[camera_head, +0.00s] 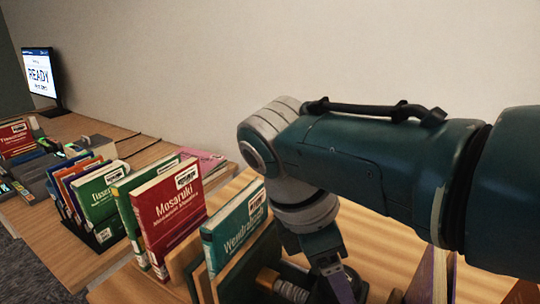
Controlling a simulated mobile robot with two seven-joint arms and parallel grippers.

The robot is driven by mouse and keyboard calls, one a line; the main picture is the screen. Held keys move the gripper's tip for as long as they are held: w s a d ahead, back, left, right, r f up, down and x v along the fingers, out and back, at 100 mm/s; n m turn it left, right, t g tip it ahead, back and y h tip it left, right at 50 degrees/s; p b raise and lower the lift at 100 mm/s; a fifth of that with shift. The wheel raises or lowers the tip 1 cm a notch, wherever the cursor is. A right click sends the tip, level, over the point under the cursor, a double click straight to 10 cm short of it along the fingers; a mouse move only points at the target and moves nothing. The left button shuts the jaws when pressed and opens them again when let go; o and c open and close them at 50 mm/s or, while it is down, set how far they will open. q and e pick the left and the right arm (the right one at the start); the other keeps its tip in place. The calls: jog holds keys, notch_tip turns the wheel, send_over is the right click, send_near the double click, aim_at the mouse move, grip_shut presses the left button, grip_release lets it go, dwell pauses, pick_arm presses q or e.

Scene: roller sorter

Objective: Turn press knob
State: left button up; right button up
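A wooden book press (201,284) stands at the bottom centre, with a teal book (236,226) upright among its boards. A pale and brass-coloured round part (267,279), which looks like the press knob or its screw, shows low behind the boards. My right arm comes in from the right and bends down over the press. My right gripper (342,284) points down just right of that round part and is cut off by the lower edge. I cannot tell whether it touches the part or how far its fingers are apart. My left gripper is not in view.
A red book (170,212) and green books stand left of the press, and more books stand in a dark rack (103,236). A screen (40,76) reading READY stands at the far left. A wall closes off the back. Some bare wooden tabletop (128,287) shows in front.

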jog(key=o, duration=1.4)
jog(key=shift+c, duration=0.2)
jog(key=p+v, duration=0.2)
jog(key=v, duration=0.8)
jog(key=shift+s, duration=0.1)
